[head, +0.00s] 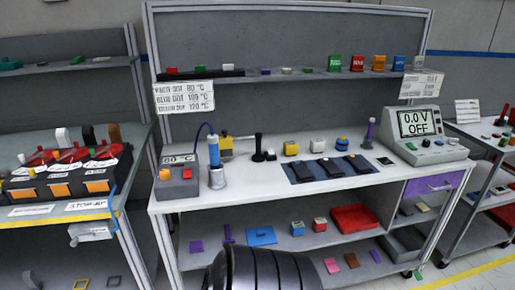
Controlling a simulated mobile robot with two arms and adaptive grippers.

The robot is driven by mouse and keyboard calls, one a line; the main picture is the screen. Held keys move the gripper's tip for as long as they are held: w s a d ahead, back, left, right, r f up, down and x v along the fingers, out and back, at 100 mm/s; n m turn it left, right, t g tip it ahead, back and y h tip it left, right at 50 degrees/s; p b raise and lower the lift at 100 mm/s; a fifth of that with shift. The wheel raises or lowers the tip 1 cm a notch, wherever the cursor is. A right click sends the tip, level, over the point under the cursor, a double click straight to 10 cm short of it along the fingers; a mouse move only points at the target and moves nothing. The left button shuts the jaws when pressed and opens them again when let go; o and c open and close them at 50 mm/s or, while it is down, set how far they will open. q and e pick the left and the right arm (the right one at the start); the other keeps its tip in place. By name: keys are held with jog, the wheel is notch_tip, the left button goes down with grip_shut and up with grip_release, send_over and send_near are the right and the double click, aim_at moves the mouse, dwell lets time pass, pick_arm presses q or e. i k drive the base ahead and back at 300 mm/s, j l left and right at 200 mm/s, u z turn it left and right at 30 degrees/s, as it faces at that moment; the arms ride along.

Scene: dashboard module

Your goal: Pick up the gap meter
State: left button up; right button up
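No object carries a readable gap meter label, so I cannot tell for certain which one it is. A small flat dark device with a pale edge (385,161) lies on the white workbench (300,195), right of a blue-grey mat (297,174) holding several black pieces. A grey bench unit (436,150) with a screen reading "0.0 V OFF" stands at the bench's right end. Neither of my grippers shows in the head view. A black ribbed part of my own body fills the bottom middle and hides some of the lower shelf.
A grey heater box (178,180) and a blue-handled tool in a stand (215,165) occupy the bench's left end. Small blocks and upright tools line its back. The lower shelf holds a red tray (355,217). A left table (60,218) and right cart (478,215) flank the bench.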

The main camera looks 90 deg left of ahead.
aim_at(291, 148)
jog(key=u, duration=2.5)
jog(key=z, duration=4.2)
jog(key=u, duration=4.2)
